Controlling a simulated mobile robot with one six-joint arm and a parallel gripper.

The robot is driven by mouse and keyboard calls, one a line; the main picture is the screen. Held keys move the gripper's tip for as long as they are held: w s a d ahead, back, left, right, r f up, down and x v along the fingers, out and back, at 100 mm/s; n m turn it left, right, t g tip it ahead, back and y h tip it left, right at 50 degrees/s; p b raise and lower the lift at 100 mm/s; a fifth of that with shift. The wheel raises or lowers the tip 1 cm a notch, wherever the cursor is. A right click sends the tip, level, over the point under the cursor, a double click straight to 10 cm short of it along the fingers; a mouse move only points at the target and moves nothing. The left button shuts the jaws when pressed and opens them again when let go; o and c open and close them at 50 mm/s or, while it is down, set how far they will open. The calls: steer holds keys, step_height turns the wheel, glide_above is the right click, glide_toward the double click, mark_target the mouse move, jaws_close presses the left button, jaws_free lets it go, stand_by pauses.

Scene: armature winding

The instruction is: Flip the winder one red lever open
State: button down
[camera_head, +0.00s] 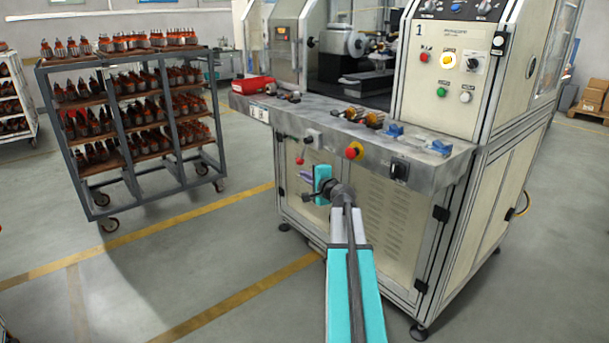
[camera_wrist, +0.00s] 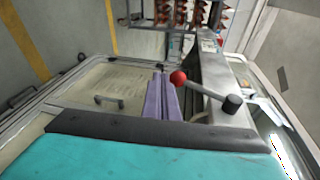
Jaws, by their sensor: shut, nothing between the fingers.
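The winder one red lever has a red ball (camera_head: 299,161) and hangs from a dark pivot on the front of the machine, below the worktop edge. In the wrist view the red ball (camera_wrist: 178,77) and its thin rod run to a dark cylindrical pivot (camera_wrist: 232,103). My gripper (camera_head: 305,176) is in front of the cabinet, just below the ball in the head view. Its purple fingers (camera_wrist: 164,84) are shut and empty. In the wrist view the ball appears just right of the fingertips; I cannot tell whether they touch.
Winder one (camera_head: 375,215) has a red emergency button (camera_head: 354,150) and a black switch (camera_head: 399,170) right of the lever. Copper armatures (camera_head: 364,117) and a red tray (camera_head: 253,85) lie on its top. A loaded rack (camera_head: 128,113) stands left, with open floor between.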

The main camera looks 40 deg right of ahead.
steer(key=f+v, duration=0.2)
steer(key=v, duration=0.9)
steer(key=shift+s+f, duration=0.2)
steer(key=shift+f, duration=0.1)
